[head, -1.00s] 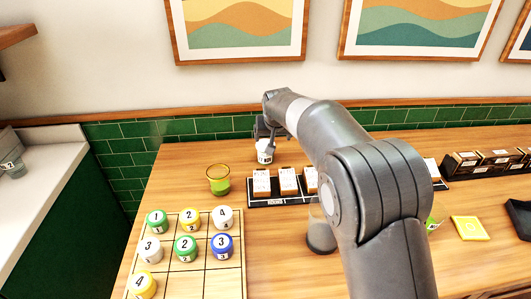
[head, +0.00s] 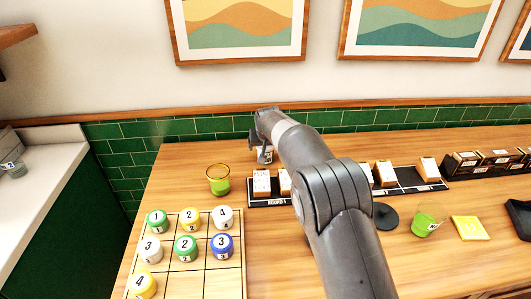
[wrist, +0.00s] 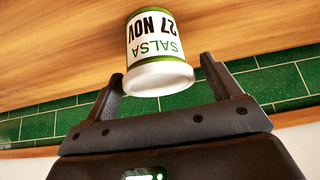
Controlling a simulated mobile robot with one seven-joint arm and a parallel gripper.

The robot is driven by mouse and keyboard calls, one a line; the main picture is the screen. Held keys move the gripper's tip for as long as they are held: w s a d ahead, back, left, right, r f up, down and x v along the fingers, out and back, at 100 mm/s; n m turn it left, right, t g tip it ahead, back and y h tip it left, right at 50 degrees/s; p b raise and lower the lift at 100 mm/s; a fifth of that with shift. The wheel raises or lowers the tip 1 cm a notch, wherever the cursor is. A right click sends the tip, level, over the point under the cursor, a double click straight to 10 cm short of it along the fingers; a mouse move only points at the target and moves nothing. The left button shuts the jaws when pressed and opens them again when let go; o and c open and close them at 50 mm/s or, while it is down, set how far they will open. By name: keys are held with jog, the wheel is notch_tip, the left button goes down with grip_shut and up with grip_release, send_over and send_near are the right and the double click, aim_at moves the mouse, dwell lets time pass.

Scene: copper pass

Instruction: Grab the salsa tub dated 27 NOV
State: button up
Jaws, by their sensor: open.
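The salsa tub (wrist: 155,42) is white with a green band, and its label reads SALSA 27 NOV, upside down in the wrist view. In the wrist view my gripper (wrist: 162,70) is open, with one finger on each side of the tub's pale end.
A green glass (head: 218,180) stands left of the tub. A grid board (head: 228,283) with numbered tubs is at front left. Green tiles (head: 215,126) line the wall behind.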

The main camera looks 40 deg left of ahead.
jog(key=shift+x, duration=0.8)
jog(key=c, duration=1.1)
